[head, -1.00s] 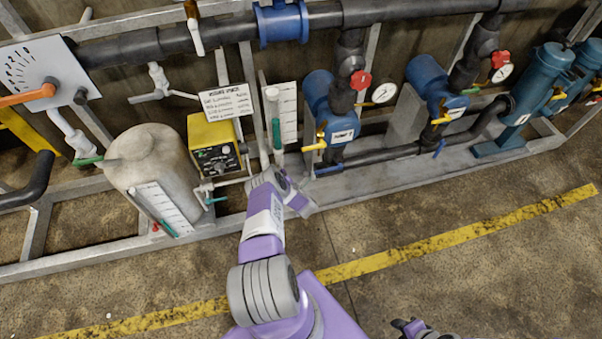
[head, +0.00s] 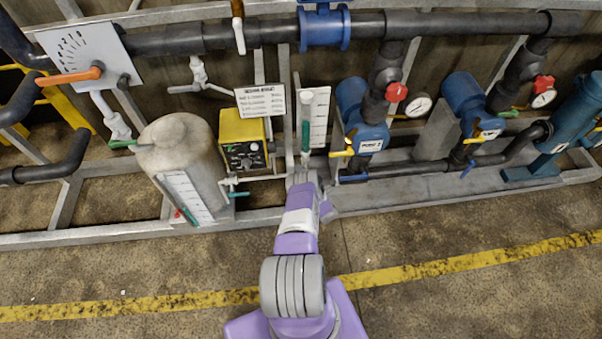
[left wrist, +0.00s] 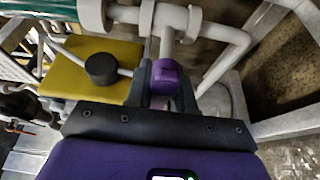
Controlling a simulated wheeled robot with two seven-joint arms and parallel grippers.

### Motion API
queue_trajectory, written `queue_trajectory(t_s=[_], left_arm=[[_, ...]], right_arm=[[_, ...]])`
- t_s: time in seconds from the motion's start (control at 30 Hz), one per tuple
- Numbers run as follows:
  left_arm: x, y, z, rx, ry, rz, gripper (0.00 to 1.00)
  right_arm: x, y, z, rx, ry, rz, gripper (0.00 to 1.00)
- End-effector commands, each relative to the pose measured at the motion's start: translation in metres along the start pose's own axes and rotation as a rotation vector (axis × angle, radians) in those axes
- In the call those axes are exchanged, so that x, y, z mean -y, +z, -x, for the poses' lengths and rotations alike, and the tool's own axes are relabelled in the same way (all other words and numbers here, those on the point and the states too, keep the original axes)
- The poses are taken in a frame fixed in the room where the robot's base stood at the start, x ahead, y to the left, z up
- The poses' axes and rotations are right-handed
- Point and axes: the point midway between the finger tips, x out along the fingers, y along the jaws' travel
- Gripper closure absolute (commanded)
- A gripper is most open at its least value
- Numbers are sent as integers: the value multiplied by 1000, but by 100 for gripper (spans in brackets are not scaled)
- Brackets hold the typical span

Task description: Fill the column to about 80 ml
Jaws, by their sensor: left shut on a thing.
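The column (head: 306,110) is a slim upright tube with a white top in front of a white graduated board (head: 320,118). Its lower part shows green; I cannot tell whether that is liquid or a fitting, and the scale is too small to read. My left gripper (head: 304,180) is at the pipework just below the column, its fingers mostly hidden by my arm. In the left wrist view my left gripper (left wrist: 164,88) is shut on a purple handle (left wrist: 165,76) below a white pipe fitting (left wrist: 168,20). My right gripper is out of view.
A yellow pump box (head: 243,128) with a dial stands left of the column, below a sign (head: 261,99). A grey tank (head: 183,150) with a scale is farther left. A blue pump (head: 362,120) stands right. The floor before the frame is clear.

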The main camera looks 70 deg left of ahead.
Motion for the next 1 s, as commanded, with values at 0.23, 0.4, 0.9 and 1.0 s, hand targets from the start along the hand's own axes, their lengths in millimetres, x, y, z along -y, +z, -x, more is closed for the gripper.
queue_trajectory(t_s=[0.23, 0.4, 0.9, 1.0], left_arm=[[1, -2, 0, -5, 0, -5, 56], [0, -1, 0, -3, 0, -3, 56], [0, -1, 62, -2, -3, -4, 56], [0, -1, 71, -2, -2, -4, 56]], right_arm=[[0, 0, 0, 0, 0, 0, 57], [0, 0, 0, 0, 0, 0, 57], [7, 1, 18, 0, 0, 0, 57], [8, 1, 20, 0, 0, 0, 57]])
